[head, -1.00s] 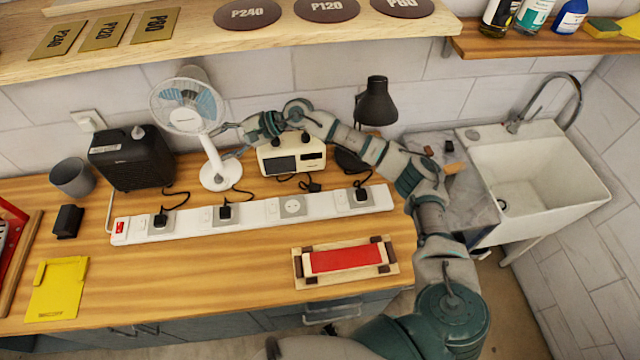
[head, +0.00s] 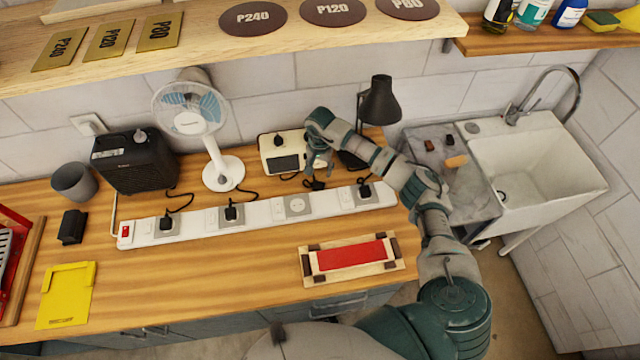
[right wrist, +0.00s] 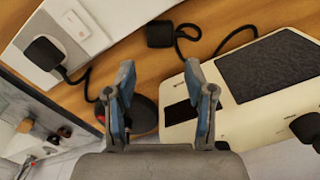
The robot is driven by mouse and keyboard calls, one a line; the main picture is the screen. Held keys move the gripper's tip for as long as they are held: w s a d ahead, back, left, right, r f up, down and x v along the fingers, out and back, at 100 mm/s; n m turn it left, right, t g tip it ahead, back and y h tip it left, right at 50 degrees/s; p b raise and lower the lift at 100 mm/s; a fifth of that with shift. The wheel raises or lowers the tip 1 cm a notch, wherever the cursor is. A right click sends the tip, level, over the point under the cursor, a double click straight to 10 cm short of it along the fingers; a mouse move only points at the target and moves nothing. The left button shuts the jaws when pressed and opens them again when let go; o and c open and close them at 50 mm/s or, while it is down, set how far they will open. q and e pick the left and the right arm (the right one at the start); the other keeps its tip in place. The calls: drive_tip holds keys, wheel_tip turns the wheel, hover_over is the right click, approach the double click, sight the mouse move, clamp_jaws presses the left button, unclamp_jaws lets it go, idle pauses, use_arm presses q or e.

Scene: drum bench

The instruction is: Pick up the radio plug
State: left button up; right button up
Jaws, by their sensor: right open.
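The radio (head: 271,141) is cream with a dark panel and stands at the back of the bench; it also shows in the right wrist view (right wrist: 228,112). Its black plug (head: 315,184) lies loose on the wood between the radio and the power strip. In the right wrist view the plug (right wrist: 160,33) lies beyond the fingertips, its cord curling toward the radio. My right gripper (head: 318,168) points down just above and behind the plug, open and empty; its two fingers (right wrist: 160,88) are apart. My left gripper is not in view.
A white power strip (head: 258,218) has several sockets, with black plugs in some and one bare socket (head: 296,205). A desk lamp (head: 380,100) stands right of the radio, a fan (head: 222,172) to its left. A sanding block frame (head: 306,270) lies in front.

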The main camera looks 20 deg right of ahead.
sight(320, 183)
drive_tip(key=f, duration=0.2)
drive_tip(key=shift+a+f, duration=0.3)
drive_tip(key=shift+f, duration=0.1)
drive_tip(key=shift+f+p, duration=0.35)
drive_tip(key=shift+p, duration=0.1)
wheel_tip(320, 183, down, 4)
drive_tip(key=shift+r+p, duration=0.15)
drive_tip(key=shift+p, duration=0.55)
drive_tip(key=shift+d+f, duration=0.25)
drive_tip(key=shift+f, duration=0.2)
drive_tip(key=c, duration=0.9)
drive_tip(key=shift+r, duration=0.1)
